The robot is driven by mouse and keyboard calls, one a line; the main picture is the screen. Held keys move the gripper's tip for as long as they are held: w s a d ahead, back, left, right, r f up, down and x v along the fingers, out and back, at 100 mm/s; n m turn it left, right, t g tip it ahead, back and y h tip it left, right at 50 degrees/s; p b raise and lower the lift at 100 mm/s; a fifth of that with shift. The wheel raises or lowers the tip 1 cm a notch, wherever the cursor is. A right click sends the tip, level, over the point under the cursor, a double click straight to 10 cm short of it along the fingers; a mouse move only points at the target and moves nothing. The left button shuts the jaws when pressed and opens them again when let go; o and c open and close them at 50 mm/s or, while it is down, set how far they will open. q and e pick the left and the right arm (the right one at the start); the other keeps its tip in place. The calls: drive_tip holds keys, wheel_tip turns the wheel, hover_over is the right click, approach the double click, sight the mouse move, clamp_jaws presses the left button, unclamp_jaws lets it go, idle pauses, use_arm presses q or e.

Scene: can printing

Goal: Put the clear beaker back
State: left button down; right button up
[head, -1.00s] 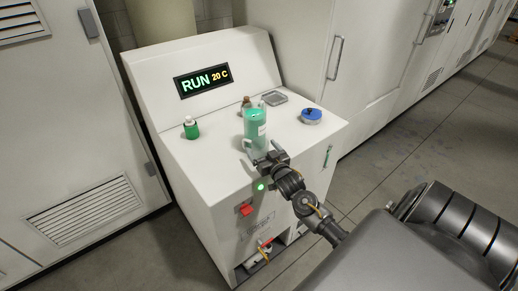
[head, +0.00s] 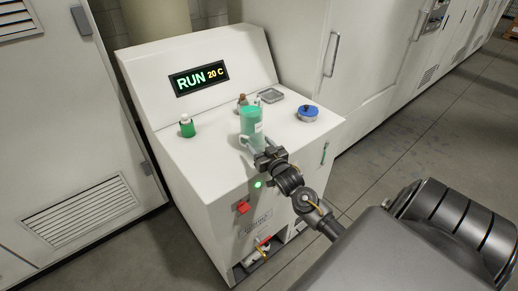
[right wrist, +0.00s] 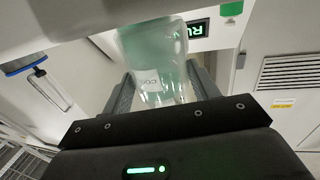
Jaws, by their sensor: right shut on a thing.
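The clear beaker (head: 252,122), with green showing in its upper part and a pale label, is upright at the front of the white machine's top in the head view. My right gripper (head: 259,149) is shut on it from the front edge side. In the right wrist view the beaker (right wrist: 157,65) stands between the two fingers of my right gripper (right wrist: 162,90). Whether its base touches the machine top is hidden. My left gripper is not in view.
The left part of the top is mostly clear.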

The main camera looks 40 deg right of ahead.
wheel_tip(320, 180, up, 6)
drive_tip(key=shift+f+b, duration=0.1)
drive_tip(key=shift+b, duration=0.55)
drive_tip(key=d+b+v, duration=0.2)
drive_tip(key=v, duration=0.7)
drive_tip(key=s+d+b+v, duration=0.1)
drive_tip(key=d+b+v, duration=0.1)
drive_tip(key=v, duration=0.8)
drive_tip(key=shift+a, duration=0.1)
